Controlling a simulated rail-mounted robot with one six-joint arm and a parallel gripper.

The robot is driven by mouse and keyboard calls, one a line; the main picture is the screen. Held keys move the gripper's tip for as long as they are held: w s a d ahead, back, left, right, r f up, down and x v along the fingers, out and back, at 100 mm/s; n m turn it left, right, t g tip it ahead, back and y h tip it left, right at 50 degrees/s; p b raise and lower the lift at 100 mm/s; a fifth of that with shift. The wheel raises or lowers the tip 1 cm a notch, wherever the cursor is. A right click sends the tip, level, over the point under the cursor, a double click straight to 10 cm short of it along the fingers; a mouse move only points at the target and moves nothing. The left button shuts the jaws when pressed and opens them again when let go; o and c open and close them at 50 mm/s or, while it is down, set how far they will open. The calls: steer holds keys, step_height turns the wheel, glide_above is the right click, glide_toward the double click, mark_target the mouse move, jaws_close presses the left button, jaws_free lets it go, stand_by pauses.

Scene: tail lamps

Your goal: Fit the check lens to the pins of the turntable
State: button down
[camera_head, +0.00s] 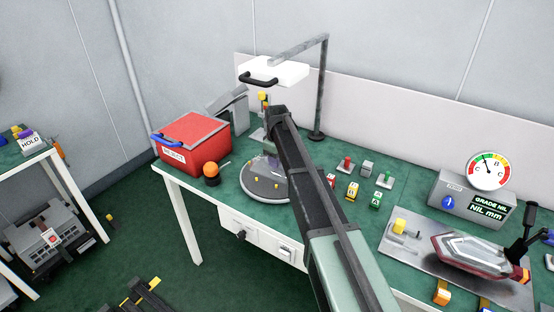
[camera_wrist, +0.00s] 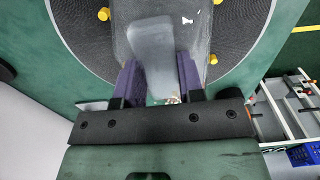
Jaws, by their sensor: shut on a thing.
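In the wrist view my gripper (camera_wrist: 159,78) has purple finger pads closed on the grey raised middle of the check lens (camera_wrist: 194,31), a clear, smoky piece. The lens overlaps the dark disc of the turntable (camera_wrist: 83,35). In the head view the turntable (camera_head: 262,193) stands on the green bench, and my arm hides much of the gripper and lens.
A red box (camera_head: 193,140) and an orange knob (camera_head: 211,174) stand left of the turntable. Small coloured blocks (camera_head: 352,190) stand to its right. A lamp post (camera_head: 319,95) rises behind. A gauge box (camera_head: 467,202) and a tray with a red-rimmed lamp (camera_head: 477,254) are farther right.

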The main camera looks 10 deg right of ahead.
steer(key=shift+f+b, duration=1)
steer(key=shift+f, duration=0.15)
steer(key=c, duration=0.7)
jaws_free()
steer(key=shift+r, duration=0.1)
steer(key=shift+o, duration=0.2)
steer(key=shift+r, duration=0.1)
step_height(320, 180, up, 11)
steer(key=p, duration=1.1)
steer(key=shift+f, duration=0.2)
